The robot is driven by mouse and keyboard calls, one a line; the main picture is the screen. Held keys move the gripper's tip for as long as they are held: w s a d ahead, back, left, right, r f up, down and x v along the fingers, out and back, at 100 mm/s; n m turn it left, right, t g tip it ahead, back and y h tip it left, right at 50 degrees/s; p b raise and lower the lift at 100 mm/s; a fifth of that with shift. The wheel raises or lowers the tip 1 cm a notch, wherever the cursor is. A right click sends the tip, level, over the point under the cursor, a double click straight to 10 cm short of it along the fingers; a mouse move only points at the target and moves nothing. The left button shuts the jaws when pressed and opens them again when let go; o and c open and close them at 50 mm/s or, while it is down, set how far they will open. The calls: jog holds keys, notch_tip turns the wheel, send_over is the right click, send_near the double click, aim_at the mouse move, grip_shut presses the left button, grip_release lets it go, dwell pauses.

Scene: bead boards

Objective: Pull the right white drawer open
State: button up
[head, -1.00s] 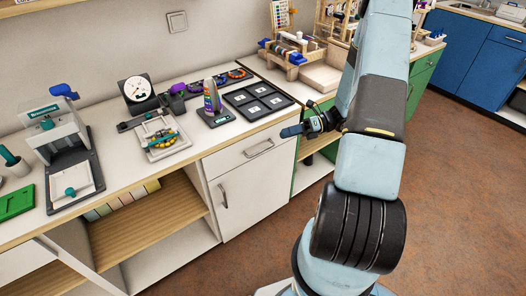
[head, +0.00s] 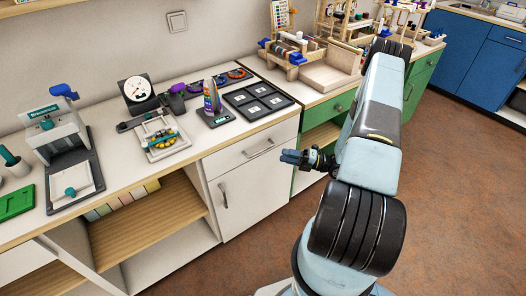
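The right white drawer (head: 243,155) is in the counter in the head view, with a metal bar handle (head: 258,149) on its front. The drawer looks shut, its front level with the cabinet door below. My gripper (head: 284,156) is to the right of the handle, in front of the cabinet's right end, pointing left. It appears apart from the handle. The fingers are small and seen nearly side-on, so whether they are open or shut is unclear. Nothing shows in them.
A white cabinet door (head: 240,199) with its own handle is below the drawer. A green cabinet (head: 340,105) stands to the right. The brown floor in front is clear.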

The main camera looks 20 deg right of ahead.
aim_at(262, 151)
jog(key=x, duration=1)
jog(key=shift+w+a+r, duration=0.1)
jog(key=shift+a+r, duration=0.05)
jog(key=shift+a, duration=0.15)
jog(key=shift+c, duration=0.2)
grip_shut()
